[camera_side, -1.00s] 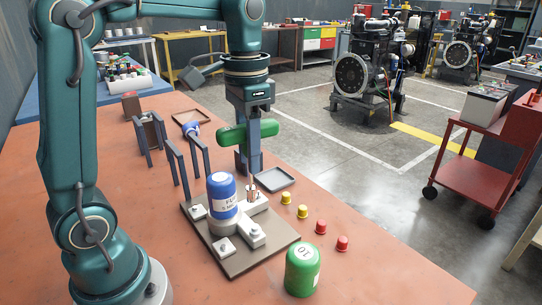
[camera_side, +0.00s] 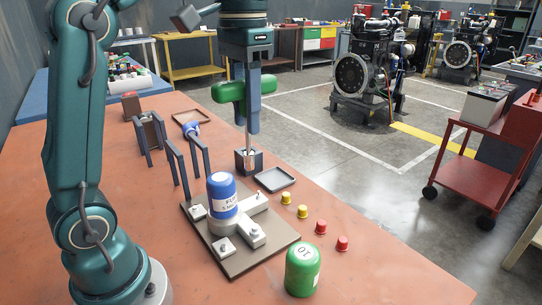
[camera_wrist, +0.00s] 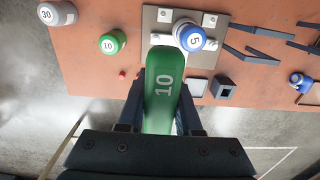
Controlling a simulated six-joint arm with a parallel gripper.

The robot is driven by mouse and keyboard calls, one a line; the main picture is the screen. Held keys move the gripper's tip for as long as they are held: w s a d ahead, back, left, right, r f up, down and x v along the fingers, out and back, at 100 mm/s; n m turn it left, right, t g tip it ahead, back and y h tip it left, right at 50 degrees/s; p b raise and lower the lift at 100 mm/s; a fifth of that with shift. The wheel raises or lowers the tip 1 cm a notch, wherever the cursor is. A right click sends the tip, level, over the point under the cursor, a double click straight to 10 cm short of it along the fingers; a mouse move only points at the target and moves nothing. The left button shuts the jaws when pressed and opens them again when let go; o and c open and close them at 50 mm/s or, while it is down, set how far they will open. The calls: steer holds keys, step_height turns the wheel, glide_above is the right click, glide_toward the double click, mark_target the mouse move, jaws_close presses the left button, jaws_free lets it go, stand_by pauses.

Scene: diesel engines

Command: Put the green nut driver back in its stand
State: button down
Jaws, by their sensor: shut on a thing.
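The green nut driver (camera_side: 229,91) is gripped by its handle, which lies crosswise in my gripper (camera_side: 246,127). Its thin shaft hangs straight down between the fingers. A dark square block with an opening, the stand (camera_side: 243,166), sits on the bench below. In the side view the pale shaft end overlaps the stand's top; I cannot tell if it is inside or in front. In the wrist view, the handle marked 10 (camera_wrist: 163,90) fills the middle, between my gripper's fingers (camera_wrist: 160,108). The stand (camera_wrist: 223,88) shows to its right; the handle hides the shaft.
A blue canister (camera_side: 221,190) stands on a fixture plate (camera_side: 235,265). A green canister (camera_side: 302,270), red and yellow caps (camera_side: 320,227) and an empty tray (camera_side: 275,180) are near the bench edge. Dark posts (camera_side: 180,165) stand left of the stand.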

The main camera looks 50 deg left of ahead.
steer(key=s+a+f, duration=0.3)
steer(key=a+f, duration=0.2)
steer(key=a, duration=0.1)
stand_by(0.5)
steer(key=shift+a, duration=0.1)
steer(key=a, duration=1.8)
step_height(320, 180, down, 12)
steer(key=shift+r, duration=0.2)
steer(key=shift+d+f, duration=0.1)
steer(key=shift+f, duration=0.1)
steer(key=c, duration=0.6)
jaws_free()
